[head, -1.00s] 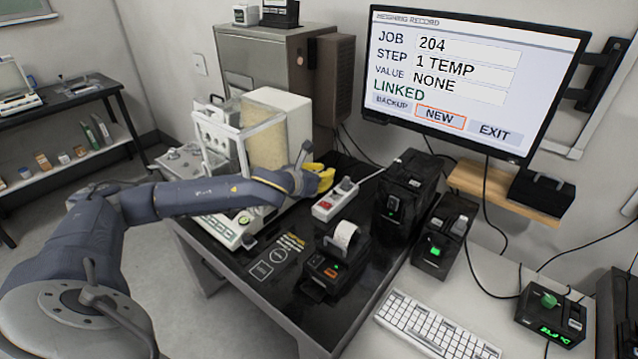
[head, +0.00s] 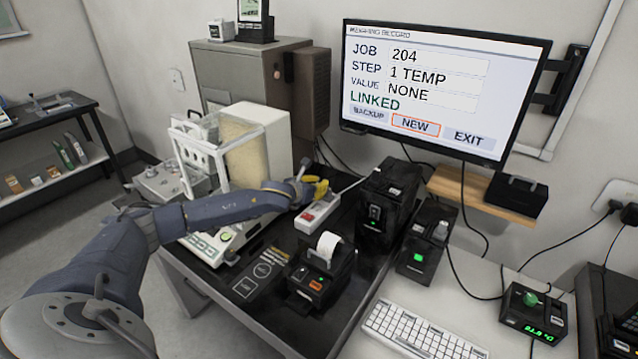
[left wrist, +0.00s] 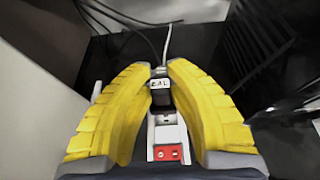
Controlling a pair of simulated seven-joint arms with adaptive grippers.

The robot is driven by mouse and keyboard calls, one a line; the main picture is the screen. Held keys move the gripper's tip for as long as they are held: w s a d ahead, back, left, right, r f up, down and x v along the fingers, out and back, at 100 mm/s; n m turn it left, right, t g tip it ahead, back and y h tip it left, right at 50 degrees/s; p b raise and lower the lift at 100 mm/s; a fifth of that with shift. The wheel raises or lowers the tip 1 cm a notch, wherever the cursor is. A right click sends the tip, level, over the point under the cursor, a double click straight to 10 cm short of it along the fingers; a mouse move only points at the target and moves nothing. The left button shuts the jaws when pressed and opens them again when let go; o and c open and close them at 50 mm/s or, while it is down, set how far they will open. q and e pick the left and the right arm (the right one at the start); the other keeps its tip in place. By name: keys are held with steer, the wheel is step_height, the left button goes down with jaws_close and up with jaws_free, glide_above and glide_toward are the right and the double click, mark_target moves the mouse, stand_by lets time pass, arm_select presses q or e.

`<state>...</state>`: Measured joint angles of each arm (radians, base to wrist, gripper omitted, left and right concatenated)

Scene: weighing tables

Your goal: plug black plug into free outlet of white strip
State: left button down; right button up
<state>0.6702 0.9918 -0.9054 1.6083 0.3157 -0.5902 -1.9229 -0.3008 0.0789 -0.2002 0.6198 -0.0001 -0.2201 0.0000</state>
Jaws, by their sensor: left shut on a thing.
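My left gripper (head: 320,188) has yellow fingers and is over the far end of the white strip (head: 318,216) on the black table. In the left wrist view the left gripper (left wrist: 160,72) is shut on the black plug (left wrist: 160,90), which has a pale label with dark letters. The white strip (left wrist: 167,133) runs below the plug, with a red switch (left wrist: 168,152) at its near end. The fingers hide the strip's sides, and the plug hides the outlets under it. I cannot tell whether the plug touches the strip. My right gripper is not in view.
A white balance (head: 245,150) stands left of the strip. A small black printer (head: 320,278) is in front of it, and a black box (head: 385,205) is to its right. Dark cables (left wrist: 120,22) and a pale cord (left wrist: 168,45) lie beyond the plug.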

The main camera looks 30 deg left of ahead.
arm_select(q)
steer(key=shift+f, duration=2)
steer(key=shift+f, duration=1)
stand_by(0.4)
steer(key=c, duration=1.3)
jaws_free()
steer(key=shift+o, duration=0.2)
steer(key=shift+s, duration=0.1)
